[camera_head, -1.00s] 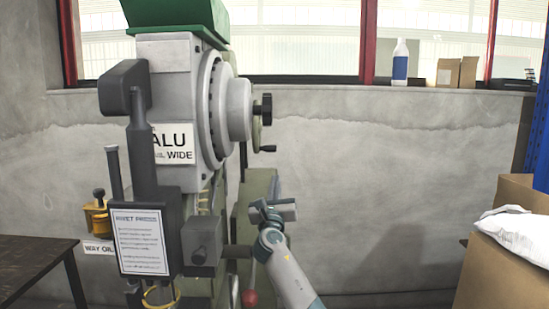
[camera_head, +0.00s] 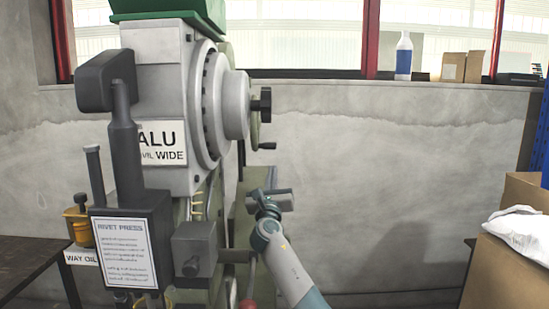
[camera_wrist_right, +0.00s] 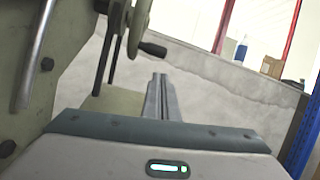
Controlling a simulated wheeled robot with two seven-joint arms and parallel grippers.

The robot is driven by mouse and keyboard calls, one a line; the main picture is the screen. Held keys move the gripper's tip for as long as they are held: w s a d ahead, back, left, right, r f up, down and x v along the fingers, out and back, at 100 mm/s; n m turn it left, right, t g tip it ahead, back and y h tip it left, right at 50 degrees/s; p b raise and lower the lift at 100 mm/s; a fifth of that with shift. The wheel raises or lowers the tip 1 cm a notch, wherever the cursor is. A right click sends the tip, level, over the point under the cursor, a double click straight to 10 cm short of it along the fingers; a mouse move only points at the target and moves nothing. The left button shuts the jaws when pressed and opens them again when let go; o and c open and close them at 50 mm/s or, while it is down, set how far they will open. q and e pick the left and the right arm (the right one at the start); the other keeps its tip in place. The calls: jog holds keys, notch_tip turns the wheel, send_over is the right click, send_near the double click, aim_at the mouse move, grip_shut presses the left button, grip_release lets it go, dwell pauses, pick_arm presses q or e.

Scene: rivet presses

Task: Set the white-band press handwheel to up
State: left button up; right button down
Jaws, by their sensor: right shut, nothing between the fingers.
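A grey-green rivet press (camera_head: 165,115) fills the left of the head view, with a label reading "ALU" and "WIDE". A handwheel (camera_head: 255,125) shows nearly edge-on at its right side, partly hidden behind a grey round housing and a black knob (camera_head: 262,104). Its dark crank handle (camera_head: 267,146) points right. In the wrist view the handwheel (camera_wrist_right: 139,25) and handle (camera_wrist_right: 152,49) are at top centre. I cannot make out a white band. My right gripper (camera_head: 270,198) is shut and empty, below the handle and apart from it; its fingers (camera_wrist_right: 160,85) also show in the wrist view.
A "RIVET PRESS" sign (camera_head: 124,252) and grey box (camera_head: 195,250) stand at the press front. A red-ended lever (camera_head: 248,303) is beside my right arm. Cardboard boxes (camera_head: 500,272) are at right. The wall area right of the handwheel is clear.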

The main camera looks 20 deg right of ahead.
jog(key=b+x, duration=0.1)
jog(key=x, duration=0.6)
jog(key=shift+w+r, duration=0.15)
jog(key=shift+w, duration=0.1)
jog(key=shift+w+d+r, duration=0.15)
jog(key=shift+w+d, duration=0.05)
jog(key=shift+w, duration=0.25)
jog(key=shift+w+d+r+b, duration=0.1)
jog(key=shift+w+r+b, duration=0.05)
jog(key=shift+w+b, duration=0.15)
pick_arm(q)
jog(key=shift+s+a+f+g, duration=0.25)
jog(key=shift+s+a, duration=0.1)
jog(key=shift+a, duration=0.2)
jog(key=shift+s+a+f+g, duration=0.15)
jog(key=shift+s+a+g, duration=0.15)
jog(key=shift+a, duration=0.25)
jog(key=shift+d, duration=0.15)
